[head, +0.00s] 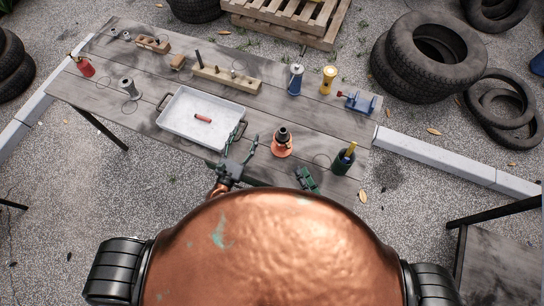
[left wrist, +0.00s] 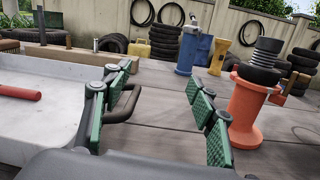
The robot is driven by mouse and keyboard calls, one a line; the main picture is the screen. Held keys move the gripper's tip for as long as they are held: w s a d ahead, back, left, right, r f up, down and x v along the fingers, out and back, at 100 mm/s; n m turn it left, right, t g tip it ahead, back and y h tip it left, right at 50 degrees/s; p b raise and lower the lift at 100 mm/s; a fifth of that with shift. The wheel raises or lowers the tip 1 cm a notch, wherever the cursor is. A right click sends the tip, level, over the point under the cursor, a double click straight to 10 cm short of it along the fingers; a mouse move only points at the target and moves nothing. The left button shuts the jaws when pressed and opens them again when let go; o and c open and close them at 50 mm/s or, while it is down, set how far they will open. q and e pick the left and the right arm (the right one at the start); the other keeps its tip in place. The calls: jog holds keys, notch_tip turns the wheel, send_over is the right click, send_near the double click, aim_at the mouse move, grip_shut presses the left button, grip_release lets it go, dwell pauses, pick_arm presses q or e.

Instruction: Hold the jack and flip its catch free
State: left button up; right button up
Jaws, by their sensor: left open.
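The jack (head: 282,146), an orange body with a dark top and a wide base, stands upright near the table's front edge. In the left wrist view the jack (left wrist: 249,108) is at the right, with a ribbed dark screw above its collar and a small orange part on its right side. I cannot make out the catch clearly. My left gripper (head: 247,134) is open and empty, left of the jack and apart from it. Its green-padded fingers (left wrist: 158,80) are spread in the left wrist view. My right gripper (head: 307,179) shows partly at the front edge, right of and nearer than the jack.
A white tray (head: 171,132) with a red-handled object (head: 203,118) lies left of the jack. A dark green container (head: 342,161) stands to its right. Blue (head: 295,80) and yellow (head: 328,79) objects and a blue vise (head: 359,103) stand behind. Bare tabletop surrounds the jack.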

aim_at(279, 150)
pick_arm(q)
jog(key=s+d+h, duration=0.1)
jog(key=s+d, duration=0.1)
jog(key=d, duration=0.1)
jog(key=s+d+f+g, duration=0.1)
jog(key=s+d, duration=0.1)
jog(key=d, duration=0.2)
jog(key=s+d+f+h, duration=0.1)
jog(key=s+d, duration=0.1)
jog(key=d, duration=0.2)
jog(key=shift+s+f+m+g+h, duration=0.1)
jog(key=shift+f+m+g+h, duration=0.2)
jog(key=shift+m+g, duration=0.1)
jog(key=shift+d, duration=0.3)
jog(key=shift+x, duration=3.75)
jog(key=shift+a, duration=0.1)
grip_shut()
